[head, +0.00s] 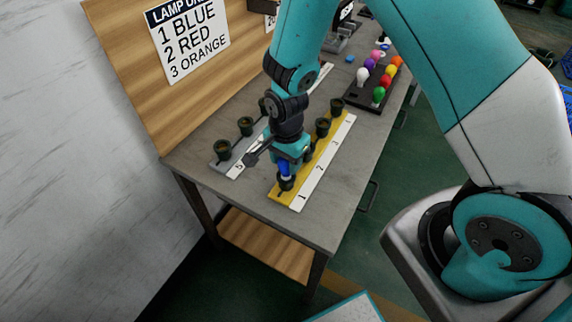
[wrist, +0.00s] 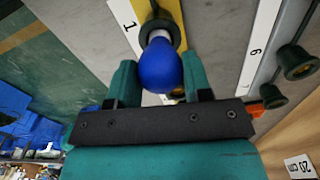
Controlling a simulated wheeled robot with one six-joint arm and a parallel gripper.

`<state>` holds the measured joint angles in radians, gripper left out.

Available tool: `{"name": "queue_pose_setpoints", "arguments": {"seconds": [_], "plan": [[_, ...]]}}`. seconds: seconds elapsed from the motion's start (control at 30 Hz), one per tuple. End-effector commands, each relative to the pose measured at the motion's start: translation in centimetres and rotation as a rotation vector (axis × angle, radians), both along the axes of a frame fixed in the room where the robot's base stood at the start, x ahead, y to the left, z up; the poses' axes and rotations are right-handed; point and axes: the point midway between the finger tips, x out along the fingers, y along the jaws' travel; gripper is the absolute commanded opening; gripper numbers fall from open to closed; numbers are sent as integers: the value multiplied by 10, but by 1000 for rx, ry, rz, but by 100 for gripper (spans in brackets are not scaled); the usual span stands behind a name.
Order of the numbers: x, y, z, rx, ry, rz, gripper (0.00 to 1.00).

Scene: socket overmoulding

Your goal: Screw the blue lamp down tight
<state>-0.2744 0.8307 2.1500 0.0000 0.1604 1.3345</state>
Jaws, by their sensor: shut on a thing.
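The blue lamp (wrist: 159,66) is between the fingers of my gripper (wrist: 160,85) in the wrist view. Its white neck points into a dark socket (wrist: 157,28) beside the number 1 on the yellow strip. In the head view the blue lamp (head: 284,168) shows just below my gripper (head: 287,165), over the dark socket (head: 286,184) at the near end of the yellow strip (head: 276,190). My gripper is shut on the lamp. The threads are hidden, so how deep the lamp sits cannot be told.
More dark sockets (head: 323,127) stand farther along the yellow strip. A grey strip with sockets (head: 222,150) lies to the left. A dark tray (head: 354,97) with several coloured lamps stands at the back right. A sign (head: 187,38) lists blue, red, orange.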

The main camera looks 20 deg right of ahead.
Motion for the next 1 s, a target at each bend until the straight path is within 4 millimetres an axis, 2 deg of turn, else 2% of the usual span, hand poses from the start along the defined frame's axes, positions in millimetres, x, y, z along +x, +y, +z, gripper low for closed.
{"name": "queue_pose_setpoints", "arguments": {"seconds": [0.37,0.6,0.7,1.0], "plan": [[0,0,0,0,0,-57,27],[0,0,-1,0,1,-352,27],[0,0,-1,0,0,-424,27],[0,0,-1,0,0,-443,27]]}}
